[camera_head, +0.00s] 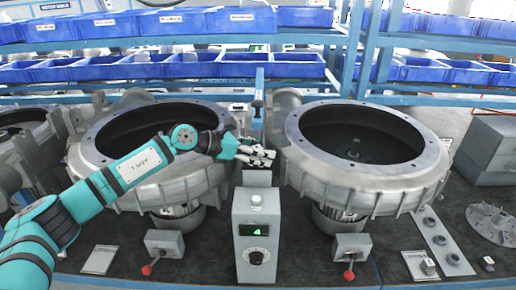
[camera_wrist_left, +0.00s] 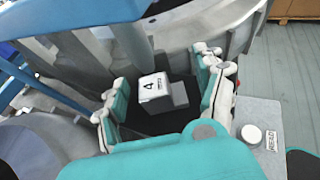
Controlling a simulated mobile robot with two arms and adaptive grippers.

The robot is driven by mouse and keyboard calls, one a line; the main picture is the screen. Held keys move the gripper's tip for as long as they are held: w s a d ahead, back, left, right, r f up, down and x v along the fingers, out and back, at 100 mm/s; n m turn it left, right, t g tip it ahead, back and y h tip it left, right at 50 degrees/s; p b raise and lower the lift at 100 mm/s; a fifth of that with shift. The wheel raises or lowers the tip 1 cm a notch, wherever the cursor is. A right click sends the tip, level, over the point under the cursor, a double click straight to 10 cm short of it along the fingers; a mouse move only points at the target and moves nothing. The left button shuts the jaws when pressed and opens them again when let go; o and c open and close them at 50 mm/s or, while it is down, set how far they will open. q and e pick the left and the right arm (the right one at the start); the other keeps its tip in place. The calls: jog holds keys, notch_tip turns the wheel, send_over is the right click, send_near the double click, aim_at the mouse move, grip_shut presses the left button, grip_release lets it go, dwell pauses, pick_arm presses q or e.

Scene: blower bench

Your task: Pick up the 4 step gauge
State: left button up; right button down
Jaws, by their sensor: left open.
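The step gauge (camera_wrist_left: 152,86) is a small light-grey stepped block with a black "4" on its top face. In the left wrist view it stands on a dark surface between the two fingers of my left gripper (camera_wrist_left: 162,92). The fingers are spread, with a gap on each side of the block. In the head view my left gripper (camera_head: 258,154) is between the two blower housings, behind the grey control box. I cannot make out the gauge there; the gripper seems to cover it. My right gripper is not in view.
Large round blower housings stand left (camera_head: 104,180) and right (camera_head: 290,168) of the gripper. The control box (camera_head: 257,215) with a green display stands in front. Blue bins (camera_head: 165,24) line the racks behind. A plate with round holes (camera_head: 441,240) lies at right.

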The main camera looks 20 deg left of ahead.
pick_arm(q)
jog(key=shift+a, duration=0.1)
jog(key=c, duration=0.3)
grip_shut()
